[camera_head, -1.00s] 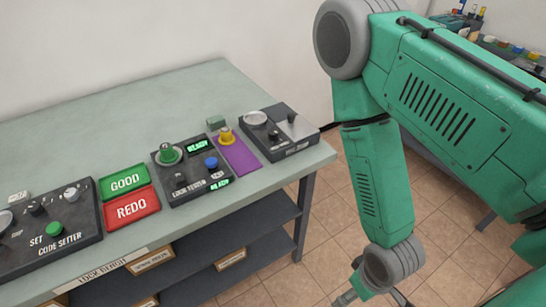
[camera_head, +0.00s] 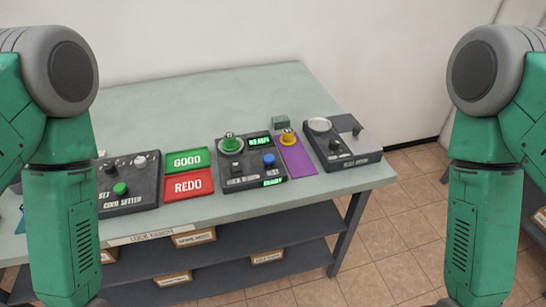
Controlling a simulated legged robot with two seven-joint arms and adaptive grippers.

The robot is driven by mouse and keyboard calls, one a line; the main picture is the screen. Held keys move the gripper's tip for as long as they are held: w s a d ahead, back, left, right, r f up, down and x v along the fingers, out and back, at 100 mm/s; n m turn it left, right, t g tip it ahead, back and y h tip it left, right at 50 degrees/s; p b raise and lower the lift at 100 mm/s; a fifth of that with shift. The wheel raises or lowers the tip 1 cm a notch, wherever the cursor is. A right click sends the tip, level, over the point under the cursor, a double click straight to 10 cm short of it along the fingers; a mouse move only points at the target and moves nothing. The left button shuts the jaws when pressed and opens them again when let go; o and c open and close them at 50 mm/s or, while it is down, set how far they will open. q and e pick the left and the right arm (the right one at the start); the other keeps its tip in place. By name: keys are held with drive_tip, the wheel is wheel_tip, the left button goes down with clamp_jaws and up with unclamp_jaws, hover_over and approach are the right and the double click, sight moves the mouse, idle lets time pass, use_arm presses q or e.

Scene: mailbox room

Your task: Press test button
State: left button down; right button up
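The lock tester (camera_head: 247,177) is a dark box in the middle of the bench, with two lit green displays. I cannot read which control is labelled test. My left and right arms hang at the two sides of the head view; both grippers are out of the frame.
The bench (camera_head: 190,107) also holds the code setter (camera_head: 127,184), green GOOD tray (camera_head: 187,160), red REDO tray (camera_head: 188,184), a purple mat (camera_head: 300,164) with a yellow-based piece (camera_head: 287,137), and another dark device (camera_head: 341,146). Shelves with labelled boxes are below. Tiled floor (camera_head: 390,240) is clear at right.

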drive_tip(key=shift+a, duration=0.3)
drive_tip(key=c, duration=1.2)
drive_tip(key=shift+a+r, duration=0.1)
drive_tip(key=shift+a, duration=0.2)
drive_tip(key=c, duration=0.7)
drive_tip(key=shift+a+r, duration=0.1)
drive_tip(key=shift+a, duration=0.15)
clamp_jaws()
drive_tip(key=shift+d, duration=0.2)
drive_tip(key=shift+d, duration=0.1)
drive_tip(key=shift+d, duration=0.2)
